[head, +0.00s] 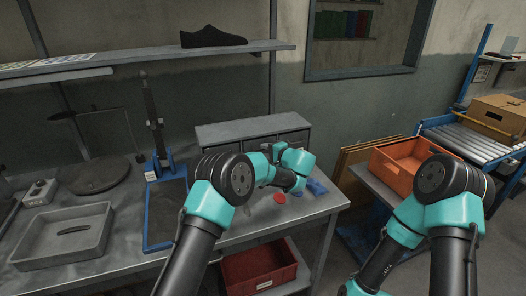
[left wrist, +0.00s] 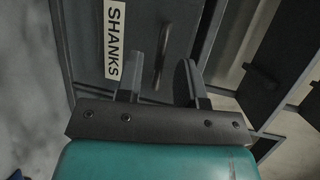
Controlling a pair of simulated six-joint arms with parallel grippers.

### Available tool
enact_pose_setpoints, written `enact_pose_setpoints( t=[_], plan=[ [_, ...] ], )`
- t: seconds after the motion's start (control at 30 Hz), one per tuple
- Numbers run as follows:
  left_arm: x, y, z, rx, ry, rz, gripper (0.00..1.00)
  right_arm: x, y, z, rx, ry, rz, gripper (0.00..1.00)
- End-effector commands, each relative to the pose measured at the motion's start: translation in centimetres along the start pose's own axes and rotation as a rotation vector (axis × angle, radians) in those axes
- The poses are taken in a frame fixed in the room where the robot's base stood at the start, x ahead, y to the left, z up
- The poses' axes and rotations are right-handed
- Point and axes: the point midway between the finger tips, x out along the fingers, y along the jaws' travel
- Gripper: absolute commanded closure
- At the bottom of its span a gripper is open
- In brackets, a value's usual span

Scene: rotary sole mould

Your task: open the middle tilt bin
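The grey tilt-bin cabinet (head: 252,129) stands at the back of the workbench, its front largely hidden by my left arm. In the left wrist view a dark bin front (left wrist: 88,50) carries a white label reading SHANKS (left wrist: 114,40) and a thin bar handle (left wrist: 162,50). My left gripper (left wrist: 160,82) is open, with a finger to either side of the handle and visible gaps between. In the head view the left gripper (head: 268,148) is close to the cabinet front. I cannot tell which bin in the row this is. My right gripper is out of view.
On the bench are a red round piece (head: 279,198), blue pieces (head: 316,187), a blue-framed stand (head: 165,215) and a grey tray (head: 62,240). A red crate (head: 258,267) sits below. An orange crate (head: 405,165) stands right, partly behind my right arm.

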Motion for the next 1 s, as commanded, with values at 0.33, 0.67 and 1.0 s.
enact_pose_setpoints(
  t=[0.33, 0.67, 1.0],
  plan=[
    [2.3, -0.1, 0.0, 0.000, 0.000, -0.001, 0.65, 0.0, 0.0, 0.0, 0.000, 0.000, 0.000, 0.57],
    [2.2, 0.0, 0.0, 0.000, 0.000, 0.000, 0.78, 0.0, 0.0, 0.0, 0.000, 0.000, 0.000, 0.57],
    [2.2, 0.0, 0.0, 0.000, 0.000, 0.000, 1.00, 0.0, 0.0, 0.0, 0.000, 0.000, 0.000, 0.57]
  ],
)
